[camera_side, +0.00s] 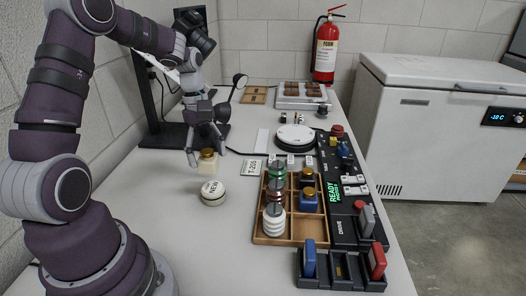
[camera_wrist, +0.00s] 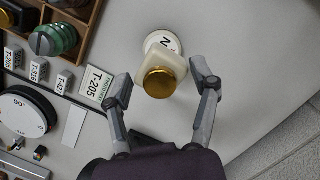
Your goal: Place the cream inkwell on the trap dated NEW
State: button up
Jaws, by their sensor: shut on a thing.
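The cream inkwell (camera_side: 209,166) has a squarish cream body and a gold cap, and it is upright. My gripper (camera_side: 207,158) is shut on it, with one finger on either side. In the wrist view the inkwell (camera_wrist: 160,78) sits between the fingers of my gripper (camera_wrist: 165,88), its gold cap facing the camera. The trap dated NEW (camera_side: 213,192) is a round white disc on the table, just in front of the inkwell in the side view. In the wrist view the inkwell partly hides the trap (camera_wrist: 161,40). I cannot tell how far the inkwell's base is above the table.
A wooden compartment tray (camera_side: 283,241) with green, red, white and blue items stands to the right. A T-205 card (camera_side: 252,167) and a round white dial (camera_side: 295,137) are nearby. A black panel (camera_side: 343,228) lies further right. The table left of the trap is clear.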

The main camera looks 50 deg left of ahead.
aim_at(210, 172)
notch_tip(210, 172, down, 5)
jog(key=shift+r, duration=0.1)
jog(key=o, duration=1.2)
